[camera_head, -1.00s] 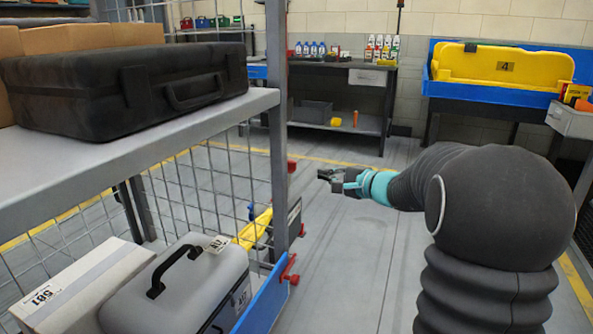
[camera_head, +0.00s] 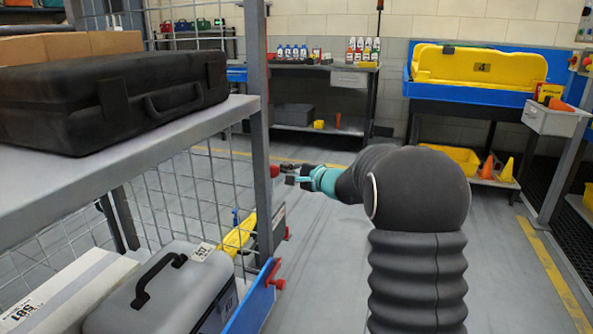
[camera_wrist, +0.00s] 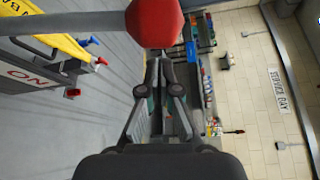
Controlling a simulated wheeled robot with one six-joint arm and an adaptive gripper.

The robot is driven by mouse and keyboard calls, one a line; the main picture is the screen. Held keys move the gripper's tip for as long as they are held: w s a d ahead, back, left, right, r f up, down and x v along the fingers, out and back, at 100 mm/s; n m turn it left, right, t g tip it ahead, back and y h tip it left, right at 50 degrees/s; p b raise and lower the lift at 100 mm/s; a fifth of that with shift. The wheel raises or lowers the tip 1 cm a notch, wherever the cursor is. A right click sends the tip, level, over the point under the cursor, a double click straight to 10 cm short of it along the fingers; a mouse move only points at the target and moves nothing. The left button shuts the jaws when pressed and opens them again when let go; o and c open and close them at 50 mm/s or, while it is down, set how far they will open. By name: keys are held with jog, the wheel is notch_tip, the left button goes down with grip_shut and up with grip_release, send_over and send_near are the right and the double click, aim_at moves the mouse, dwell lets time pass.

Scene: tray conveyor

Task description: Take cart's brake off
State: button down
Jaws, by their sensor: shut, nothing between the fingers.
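The cart (camera_head: 262,170) stands at the left, a grey shelf frame with wire mesh sides. Red knobs stick out from its end post: one high (camera_head: 275,171), another at the blue lower edge (camera_head: 279,284). A yellow part (camera_head: 238,236) sits low behind the post. My gripper (camera_head: 288,172) is shut and empty, close to the high red knob in the head view; contact cannot be told. In the wrist view a large red octagonal knob (camera_wrist: 155,22) lies just beyond the fingertips (camera_wrist: 160,62). A dark panel marked "ON" (camera_wrist: 28,68) shows at the left there.
A black case (camera_head: 110,98) lies on the cart's upper shelf, a grey case (camera_head: 165,290) and a white box (camera_head: 60,290) lower down. A workbench (camera_head: 325,68) and a blue bench with a yellow tray (camera_head: 480,68) stand behind. The floor between is clear.

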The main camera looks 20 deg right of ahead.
jog(key=shift+s+a+r, duration=0.25)
jog(key=shift+s+a, duration=0.5)
jog(key=shift+s, duration=0.1)
